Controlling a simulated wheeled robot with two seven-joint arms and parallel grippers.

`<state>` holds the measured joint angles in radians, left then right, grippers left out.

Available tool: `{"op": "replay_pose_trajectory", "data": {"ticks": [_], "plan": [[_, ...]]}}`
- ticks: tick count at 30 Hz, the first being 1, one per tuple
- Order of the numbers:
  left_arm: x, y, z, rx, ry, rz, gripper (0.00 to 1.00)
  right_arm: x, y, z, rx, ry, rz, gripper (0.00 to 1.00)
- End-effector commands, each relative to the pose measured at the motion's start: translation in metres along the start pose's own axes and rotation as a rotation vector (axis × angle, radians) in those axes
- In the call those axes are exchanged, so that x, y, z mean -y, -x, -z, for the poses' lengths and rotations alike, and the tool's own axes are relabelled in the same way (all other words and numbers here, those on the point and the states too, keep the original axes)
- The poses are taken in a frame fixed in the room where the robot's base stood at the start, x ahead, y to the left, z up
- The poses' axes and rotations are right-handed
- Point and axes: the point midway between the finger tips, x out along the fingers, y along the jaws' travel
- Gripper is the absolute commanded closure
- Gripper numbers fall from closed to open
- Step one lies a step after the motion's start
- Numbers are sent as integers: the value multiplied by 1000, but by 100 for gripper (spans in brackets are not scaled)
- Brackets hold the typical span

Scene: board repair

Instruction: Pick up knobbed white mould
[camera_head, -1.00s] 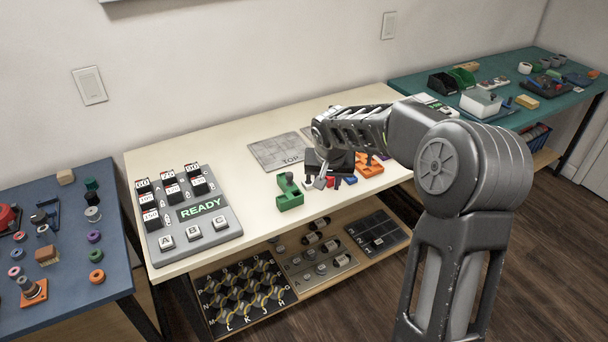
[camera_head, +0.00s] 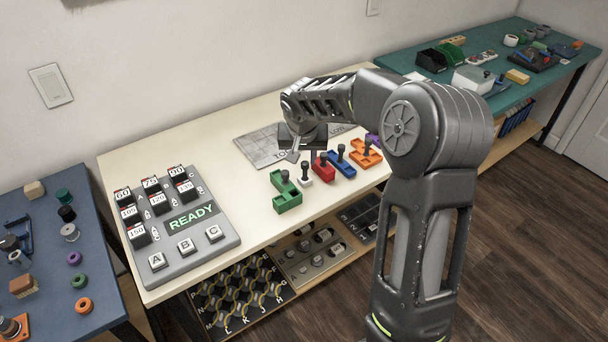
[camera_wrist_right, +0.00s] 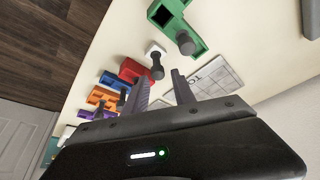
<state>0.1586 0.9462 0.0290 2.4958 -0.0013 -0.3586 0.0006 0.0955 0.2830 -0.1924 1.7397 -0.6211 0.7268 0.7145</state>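The knobbed white mould (camera_head: 305,180) is a small white block with a dark upright knob. It stands on the cream table between the green mould (camera_head: 286,193) and the red mould (camera_head: 321,168). In the right wrist view the white mould (camera_wrist_right: 154,48) shows beyond the fingertips, its knob pointing toward the gripper. My right gripper (camera_head: 299,153) is above the table, just behind the white mould in the head view. Its two fingers are spread and empty in the right wrist view (camera_wrist_right: 160,84), apart from the mould. My left gripper is not in view.
Blue (camera_head: 342,166) and orange (camera_head: 366,154) moulds stand close by to the right, with a purple one partly hidden by my arm. A grey marked plate (camera_head: 262,146) lies behind. The READY panel (camera_head: 190,240) is at left.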

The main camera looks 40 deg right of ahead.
Motion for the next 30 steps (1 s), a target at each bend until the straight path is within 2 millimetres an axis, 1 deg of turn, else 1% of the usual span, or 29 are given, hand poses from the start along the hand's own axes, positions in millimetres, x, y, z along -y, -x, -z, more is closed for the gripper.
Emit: {"op": "replay_pose_trajectory", "data": {"ticks": [3, 5, 14, 17, 20, 25, 27, 30], "plan": [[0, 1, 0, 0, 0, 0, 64, -1, -13, 0, 2, 0, -2, 69], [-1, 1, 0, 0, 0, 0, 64, 0, -18, 0, 1, 0, -1, 69], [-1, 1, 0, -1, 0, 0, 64, 0, -20, 0, -1, 0, 0, 69], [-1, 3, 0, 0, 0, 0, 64, -1, -25, -1, 2, 0, -1, 69], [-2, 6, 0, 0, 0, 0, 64, -2, -36, -2, 3, -1, -2, 69], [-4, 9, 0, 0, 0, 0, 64, -3, -62, -3, 2, 0, -1, 69], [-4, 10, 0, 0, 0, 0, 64, -4, -68, -2, 1, 0, -2, 69], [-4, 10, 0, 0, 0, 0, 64, -3, -72, -2, -1, 0, 0, 69]]}}
